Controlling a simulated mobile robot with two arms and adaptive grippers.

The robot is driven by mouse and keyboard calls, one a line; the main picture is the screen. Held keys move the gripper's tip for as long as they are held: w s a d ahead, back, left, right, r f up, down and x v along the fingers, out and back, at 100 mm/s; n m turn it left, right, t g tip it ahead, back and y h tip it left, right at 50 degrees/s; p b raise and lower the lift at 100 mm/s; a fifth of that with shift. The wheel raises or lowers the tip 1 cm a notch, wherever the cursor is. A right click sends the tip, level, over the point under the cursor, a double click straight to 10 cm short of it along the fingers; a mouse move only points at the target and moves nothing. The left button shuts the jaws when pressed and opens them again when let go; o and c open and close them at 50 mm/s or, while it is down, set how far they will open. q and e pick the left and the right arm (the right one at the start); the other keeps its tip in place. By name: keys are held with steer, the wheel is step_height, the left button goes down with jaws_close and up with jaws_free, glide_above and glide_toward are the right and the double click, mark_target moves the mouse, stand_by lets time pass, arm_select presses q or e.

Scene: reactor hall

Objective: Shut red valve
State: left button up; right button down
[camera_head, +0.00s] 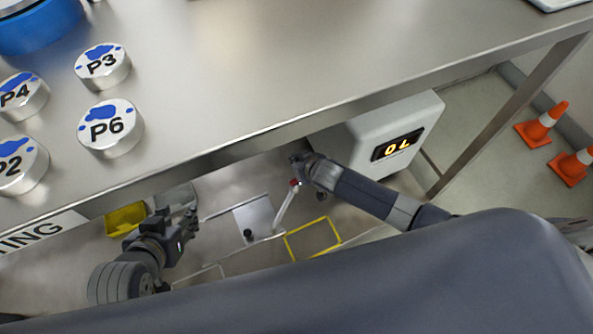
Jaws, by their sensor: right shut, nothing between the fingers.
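A pale lever with a small red end (294,183) shows below the metal table's front edge, slanting up from a grey panel. No other red valve part is visible, and I cannot tell the lever's valve position. My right gripper (298,159) is shut and empty, just above the lever's red end, partly against the table's edge. I cannot tell whether it touches the lever. My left gripper (190,222) hangs low at the left, apart from the lever. Its fingers are too small and dark to tell whether they are open.
The metal table (250,70) spans the top, bearing several labelled round weights, such as P6 (111,128), and a blue object (38,28). A white box with an orange display (397,145) is below its edge. A yellow bin (126,219) is at lower left. Orange cones (541,122) stand right.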

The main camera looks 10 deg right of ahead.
arm_select(q)
steer(key=w+d+r+t+h+b, duration=0.2)
steer(key=w+r+t, duration=0.6)
steer(key=r, duration=0.5)
steer(key=shift+w+d+r+m+t+h+b, duration=0.3)
steer(key=shift+d+t+b, duration=0.25)
steer(key=shift+d, duration=0.55)
arm_select(e)
steer(key=shift+f, duration=2.45)
